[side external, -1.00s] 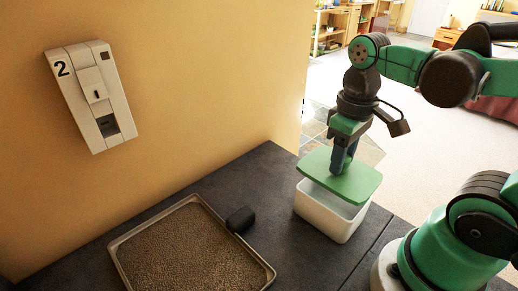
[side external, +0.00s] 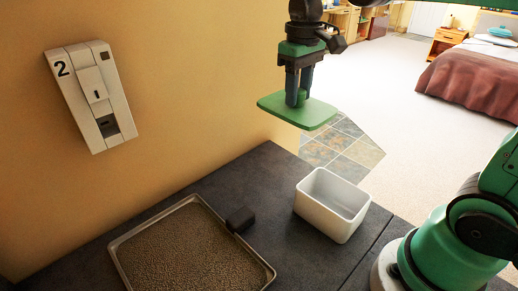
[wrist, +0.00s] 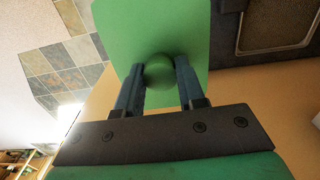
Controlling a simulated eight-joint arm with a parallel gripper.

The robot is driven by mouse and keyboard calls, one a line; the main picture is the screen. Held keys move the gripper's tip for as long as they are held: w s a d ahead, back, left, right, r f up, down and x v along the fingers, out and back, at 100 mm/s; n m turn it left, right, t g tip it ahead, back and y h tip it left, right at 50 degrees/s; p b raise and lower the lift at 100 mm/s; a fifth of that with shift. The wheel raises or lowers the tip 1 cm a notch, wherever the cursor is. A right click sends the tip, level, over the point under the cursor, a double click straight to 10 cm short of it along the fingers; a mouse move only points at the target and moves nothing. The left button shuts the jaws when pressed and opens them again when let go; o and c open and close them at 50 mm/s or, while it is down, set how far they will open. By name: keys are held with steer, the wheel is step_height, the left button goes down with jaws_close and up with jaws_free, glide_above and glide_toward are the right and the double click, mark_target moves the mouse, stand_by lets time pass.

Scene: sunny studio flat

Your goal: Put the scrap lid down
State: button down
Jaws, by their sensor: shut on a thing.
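The scrap lid (side external: 285,112) is a flat green plate with a round knob. My gripper (side external: 298,100) is shut on the knob and holds the lid in the air, above and to the left of the white bin in the side view. In the wrist view the lid (wrist: 195,45) shows beyond my fingers, with the green knob (wrist: 159,71) between the fingertips (wrist: 158,85). The white bin (side external: 328,222) stands open on the dark worktop, and it looks empty inside.
A metal tray (side external: 118,255) of brown pellets lies on the dark worktop (side external: 250,175), with a black block (side external: 240,219) at its rim. A pale dispenser marked 2 (side external: 90,95) hangs on the yellow wall. The worktop behind the bin is clear.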

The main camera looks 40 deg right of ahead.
steer(key=r, duration=0.1)
glide_above(271, 170)
steer(key=shift+s+a+r, duration=0.1)
steer(key=shift+s+a, duration=0.05)
steer(key=shift+s, duration=0.3)
steer(key=shift+w, duration=0.3)
steer(key=shift+w+f, duration=0.15)
steer(key=shift+f, duration=0.05)
step_height(271, 170, down, 20)
steer(key=shift+r, duration=0.2)
steer(key=c, duration=0.5)
jaws_free()
steer(key=shift+f, duration=0.15)
steer(key=shift+c, duration=0.2)
